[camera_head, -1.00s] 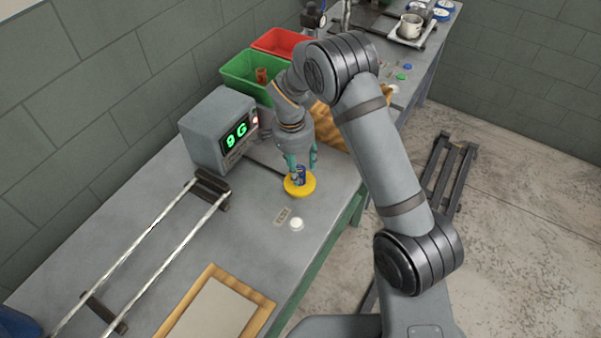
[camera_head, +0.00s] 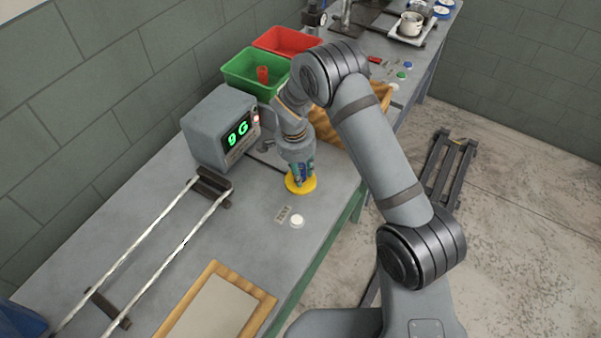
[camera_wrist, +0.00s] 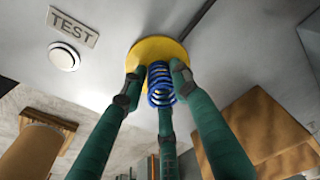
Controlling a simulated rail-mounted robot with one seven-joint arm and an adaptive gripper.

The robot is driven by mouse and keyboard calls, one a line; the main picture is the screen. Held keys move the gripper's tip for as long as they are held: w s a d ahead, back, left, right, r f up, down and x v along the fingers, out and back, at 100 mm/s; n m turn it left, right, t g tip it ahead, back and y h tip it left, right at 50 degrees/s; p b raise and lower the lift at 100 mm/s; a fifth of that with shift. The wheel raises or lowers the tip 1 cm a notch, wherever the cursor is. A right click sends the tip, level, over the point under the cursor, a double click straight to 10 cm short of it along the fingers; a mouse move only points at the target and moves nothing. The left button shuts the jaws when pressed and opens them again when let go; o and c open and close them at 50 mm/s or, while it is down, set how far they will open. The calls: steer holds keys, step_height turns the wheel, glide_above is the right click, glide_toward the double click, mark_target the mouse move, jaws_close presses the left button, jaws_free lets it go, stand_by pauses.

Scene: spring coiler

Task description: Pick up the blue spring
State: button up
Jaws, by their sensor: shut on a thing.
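The blue spring (camera_wrist: 160,86) stands on a round yellow pad (camera_wrist: 150,50) in the wrist view. My gripper (camera_wrist: 157,80) has its green fingers closed around the spring, with fingertips at its sides. In the head view my gripper (camera_head: 301,174) is over the yellow pad (camera_head: 300,187), pointing down, and its fingers hide most of the spring. I cannot tell whether the spring's base still touches the pad.
A white button (camera_head: 297,221) is in front of the pad. Green (camera_head: 250,75) and red (camera_head: 285,42) bins are behind. Metal rails (camera_head: 150,250) and a wood-framed board (camera_head: 215,310) lie nearer.

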mark_target(301, 166)
jaws_close()
steer(key=shift+r, duration=0.1)
steer(key=shift+w+r+b, duration=0.1)
steer(key=shift+r+b, duration=0.2)
steer(key=shift+r, duration=0.2)
step_height(301, 166, up, 3)
steer(key=shift+f+b, duration=0.15)
steer(key=shift+b, duration=0.5)
steer(key=s+d+r+b, duration=0.3)
steer(key=s+d+r, duration=0.2)
steer(key=d, duration=0.5)
step_height(301, 166, up, 2)
steer(key=shift+d+r, duration=0.1)
steer(key=shift+d, duration=0.2)
